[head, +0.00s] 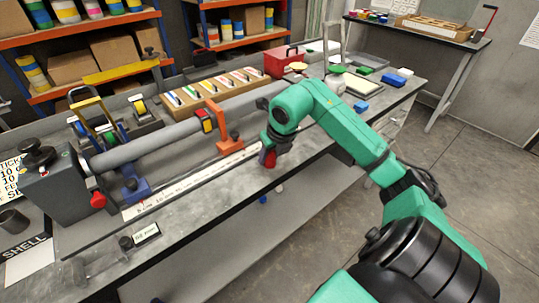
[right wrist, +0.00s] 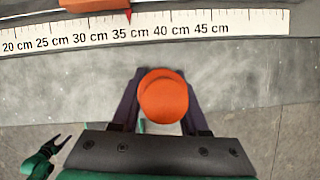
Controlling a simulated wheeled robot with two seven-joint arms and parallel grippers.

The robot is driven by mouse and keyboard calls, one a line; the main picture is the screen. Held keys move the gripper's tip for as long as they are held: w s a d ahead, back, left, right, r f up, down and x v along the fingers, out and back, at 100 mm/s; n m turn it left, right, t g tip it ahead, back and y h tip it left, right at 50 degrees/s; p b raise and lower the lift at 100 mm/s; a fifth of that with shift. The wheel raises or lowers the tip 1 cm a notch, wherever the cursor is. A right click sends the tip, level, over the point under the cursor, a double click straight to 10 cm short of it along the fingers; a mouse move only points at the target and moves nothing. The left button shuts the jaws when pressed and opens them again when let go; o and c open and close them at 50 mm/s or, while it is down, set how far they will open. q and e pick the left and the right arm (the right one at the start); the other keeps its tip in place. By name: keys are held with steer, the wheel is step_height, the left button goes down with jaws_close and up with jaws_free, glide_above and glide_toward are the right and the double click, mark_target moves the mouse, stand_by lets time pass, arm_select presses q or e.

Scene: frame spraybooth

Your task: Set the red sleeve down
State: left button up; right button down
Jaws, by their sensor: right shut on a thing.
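The red sleeve (right wrist: 163,97) shows from its round end in the right wrist view, between the two dark fingers of my right gripper (right wrist: 161,112). My right gripper is shut on it. In the head view the red sleeve (head: 268,160) shows below my right gripper (head: 270,153), near the front edge of the bench. Whether its lower end touches the bench top cannot be told. My left gripper (right wrist: 60,145) shows small at the lower left of the right wrist view, open and apart from the sleeve. It is not seen in the head view.
The grey bench top (right wrist: 235,75) is bare around the sleeve. A white centimetre scale (right wrist: 100,33) runs behind it. An orange support (head: 228,140) stands beside a long grey tube (head: 150,141). A red toolbox (head: 281,62) stands farther back.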

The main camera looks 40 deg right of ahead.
steer(key=shift+f, duration=0.15)
steer(key=shift+c, duration=2.1)
jaws_free()
steer(key=shift+r, duration=0.45)
steer(key=v, duration=1.1)
steer(key=shift+s+r+b, duration=0.2)
steer(key=shift+b, duration=0.1)
steer(key=shift+a, duration=0.1)
